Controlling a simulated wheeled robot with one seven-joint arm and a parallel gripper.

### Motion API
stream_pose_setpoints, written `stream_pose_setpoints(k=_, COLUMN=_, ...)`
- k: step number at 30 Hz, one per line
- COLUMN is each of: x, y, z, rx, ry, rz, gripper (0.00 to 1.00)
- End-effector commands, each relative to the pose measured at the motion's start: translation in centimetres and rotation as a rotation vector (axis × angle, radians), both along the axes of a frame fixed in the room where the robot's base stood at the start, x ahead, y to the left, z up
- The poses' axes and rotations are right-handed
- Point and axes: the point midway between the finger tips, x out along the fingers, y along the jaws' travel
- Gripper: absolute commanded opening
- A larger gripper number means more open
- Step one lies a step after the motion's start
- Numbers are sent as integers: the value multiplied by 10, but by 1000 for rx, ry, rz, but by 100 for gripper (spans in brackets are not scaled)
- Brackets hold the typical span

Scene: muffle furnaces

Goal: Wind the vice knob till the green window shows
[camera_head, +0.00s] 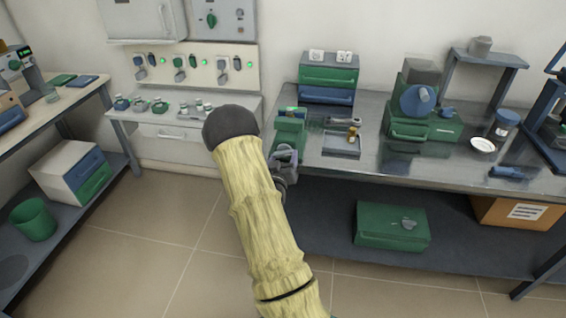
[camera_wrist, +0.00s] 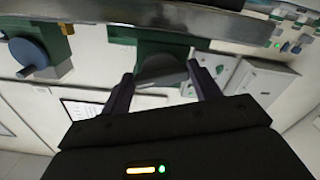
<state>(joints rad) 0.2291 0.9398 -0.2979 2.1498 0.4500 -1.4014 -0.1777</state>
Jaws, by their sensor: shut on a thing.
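The green vice (camera_head: 290,133) stands at the left front end of the metal bench. A small bright green patch shows on its top; I cannot tell for sure whether it is the window. My gripper (camera_head: 286,168) is at the vice's front, partly hidden behind my arm's yellowish sleeve. In the wrist view, the vice body (camera_wrist: 148,38) is at the top middle. The grey vice knob (camera_wrist: 162,70) sits between the two dark fingers of my gripper (camera_wrist: 163,84), which is shut on it. The knob is mostly hidden in the head view.
The metal bench (camera_head: 380,165) carries a shallow tray (camera_head: 341,145) right of the vice, green and blue drawers (camera_head: 328,78) behind, and a green machine with a blue wheel (camera_head: 417,100). A green case (camera_head: 392,227) lies on the shelf below. Floor at left is clear.

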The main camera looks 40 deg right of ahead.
Motion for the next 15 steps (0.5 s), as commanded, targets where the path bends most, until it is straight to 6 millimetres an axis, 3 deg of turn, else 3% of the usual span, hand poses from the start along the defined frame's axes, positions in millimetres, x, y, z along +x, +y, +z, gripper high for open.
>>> stream_pose_setpoints(k=4, x=0, y=1, z=-1, rx=3, ry=3, rz=2, gripper=39)
stream_pose_setpoints(k=5, x=0, y=1, z=-1, rx=2, ry=3, rz=2, gripper=64)
stream_pose_setpoints(k=8, x=0, y=1, z=-1, rx=2, ry=3, rz=2, gripper=83)
stream_pose_setpoints(k=15, x=0, y=1, z=0, rx=1, ry=3, rz=1, gripper=84)
